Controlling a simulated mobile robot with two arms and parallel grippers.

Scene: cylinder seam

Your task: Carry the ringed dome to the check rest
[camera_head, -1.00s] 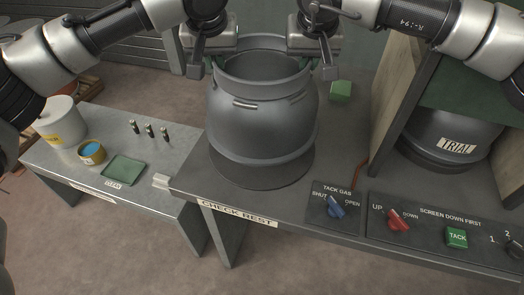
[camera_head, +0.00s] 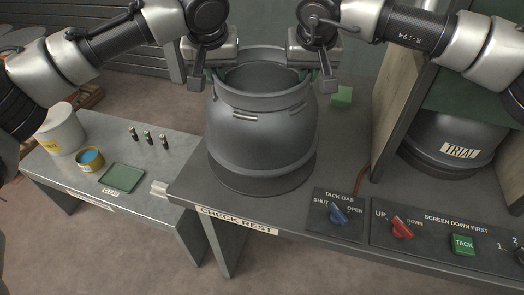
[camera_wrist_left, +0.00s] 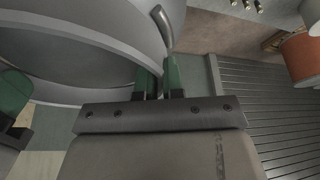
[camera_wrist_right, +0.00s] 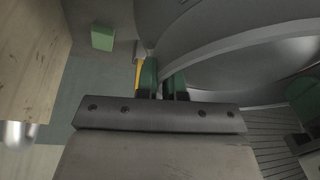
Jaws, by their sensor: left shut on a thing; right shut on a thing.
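The ringed dome (camera_head: 262,135) is a dark grey, open-topped vessel with a raised ring round its lower part. It is upright over the bench top marked CHECK REST (camera_head: 190,190). Its bottom is at the surface or just above it; I cannot tell which. My left gripper (camera_head: 209,74) is shut on the left side of its rim, and my right gripper (camera_head: 326,76) on the right side. The green finger pads also show against the rim in the left wrist view (camera_wrist_left: 160,78) and the right wrist view (camera_wrist_right: 163,76).
A lower table (camera_head: 185,212) at left holds a white bucket (camera_head: 60,130), a blue-topped tin (camera_head: 90,160), a green pad (camera_head: 122,177) and small cylinders. A booth with a dome marked TRIAL (camera_head: 440,140) stands right. A switch panel (camera_head: 400,248) lines the front edge; a green block (camera_head: 342,96) lies behind.

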